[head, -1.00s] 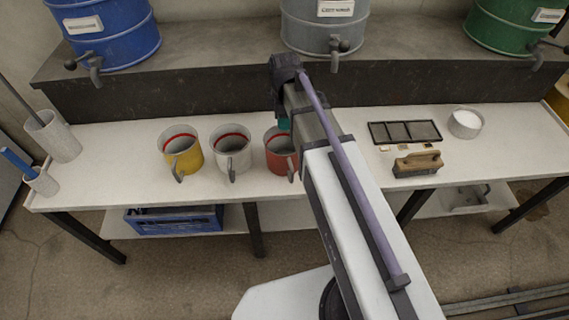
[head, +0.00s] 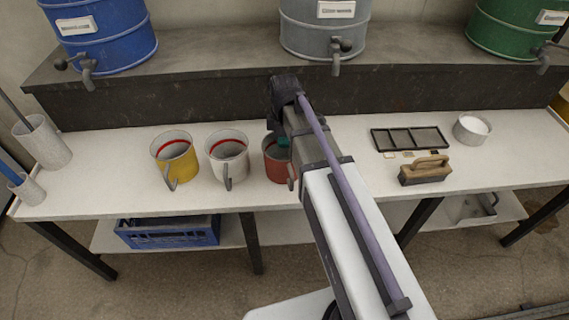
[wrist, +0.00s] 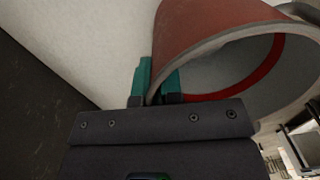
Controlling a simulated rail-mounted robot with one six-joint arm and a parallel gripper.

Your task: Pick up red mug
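The red mug (head: 277,167) stands upright on the white table, the rightmost of three mugs, partly hidden by my arm. In the wrist view the red mug (wrist: 205,28) shows its grey rim, pale inside and red inner band. My gripper (head: 280,136) is at the mug's rim, pointing down. In the wrist view, my gripper's teal fingers (wrist: 157,82) straddle the mug's wall, one outside and one inside. The fingers are close together at the wall, but I cannot tell whether they press on it.
A white mug (head: 226,163) and a yellow mug (head: 182,166) stand left of the red mug. A wooden-handled brush (head: 424,175), a dark divided tray (head: 409,139) and a white bowl (head: 463,129) are to the right. Drums with taps stand on the raised ledge (head: 200,98) behind.

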